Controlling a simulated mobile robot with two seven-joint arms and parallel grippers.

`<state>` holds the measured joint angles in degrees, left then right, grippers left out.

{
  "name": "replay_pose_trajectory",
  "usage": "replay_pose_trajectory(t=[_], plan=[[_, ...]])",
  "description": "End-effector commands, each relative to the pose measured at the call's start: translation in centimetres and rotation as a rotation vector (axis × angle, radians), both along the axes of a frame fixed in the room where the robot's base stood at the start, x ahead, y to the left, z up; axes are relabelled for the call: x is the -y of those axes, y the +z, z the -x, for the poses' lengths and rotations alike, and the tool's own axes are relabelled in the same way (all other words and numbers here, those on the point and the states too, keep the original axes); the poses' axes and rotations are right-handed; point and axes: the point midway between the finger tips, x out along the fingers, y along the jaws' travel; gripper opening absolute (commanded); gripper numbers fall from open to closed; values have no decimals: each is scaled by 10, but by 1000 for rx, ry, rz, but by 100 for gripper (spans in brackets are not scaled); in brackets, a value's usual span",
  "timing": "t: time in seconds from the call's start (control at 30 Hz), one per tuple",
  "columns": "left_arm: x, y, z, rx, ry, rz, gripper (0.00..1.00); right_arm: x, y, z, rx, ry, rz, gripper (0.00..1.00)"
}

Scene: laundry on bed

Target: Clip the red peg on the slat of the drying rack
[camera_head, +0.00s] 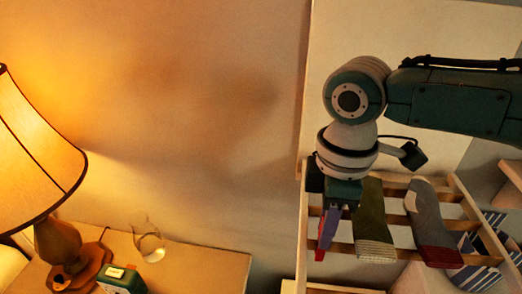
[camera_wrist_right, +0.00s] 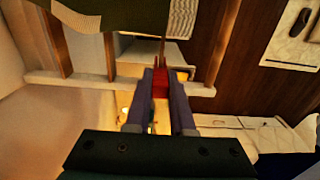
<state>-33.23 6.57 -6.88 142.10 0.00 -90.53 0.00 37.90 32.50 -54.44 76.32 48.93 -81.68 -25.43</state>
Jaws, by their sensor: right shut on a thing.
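The red peg (camera_wrist_right: 160,84) is held between the two blue-grey fingers of my right gripper (camera_wrist_right: 161,72) in the right wrist view. In the head view the red peg (camera_head: 320,252) shows as a red strip beside the fingers of my right gripper (camera_head: 328,232), which points down. The gripper is at the left end of the wooden drying rack (camera_head: 397,219), left of the green sock. The rack's slats (camera_wrist_right: 53,42) also show in the right wrist view. I cannot tell whether the peg touches a slat. My left gripper is not in view.
A green sock (camera_head: 371,222) and a grey and red sock (camera_head: 430,222) hang over the rack. A striped box (camera_head: 482,250) stands beyond at the right. A lit lamp (camera_head: 38,155), a glass (camera_head: 148,243) and a green clock (camera_head: 122,281) stand on a bedside table (camera_head: 207,268) at the left.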

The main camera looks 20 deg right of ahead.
Motion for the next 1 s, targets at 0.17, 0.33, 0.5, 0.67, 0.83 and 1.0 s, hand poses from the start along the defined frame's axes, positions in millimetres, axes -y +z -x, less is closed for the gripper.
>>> replay_pose_trajectory(t=[0.17, 0.33, 0.5, 0.67, 0.83, 1.0], plan=[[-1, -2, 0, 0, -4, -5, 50, 0, -3, 0, 0, 0, 0, 0], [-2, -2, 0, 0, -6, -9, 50, 0, -3, 0, 0, 0, 0, 0], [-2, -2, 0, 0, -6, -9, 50, 0, -3, 0, 0, 0, 0, 37], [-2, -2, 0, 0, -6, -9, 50, 0, -3, 0, 0, 0, 0, 55], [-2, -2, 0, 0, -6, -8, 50, 0, -3, 0, 1, 0, -1, 56], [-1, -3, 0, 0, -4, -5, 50, -1, 2, -1, 2, 0, -2, 56]])
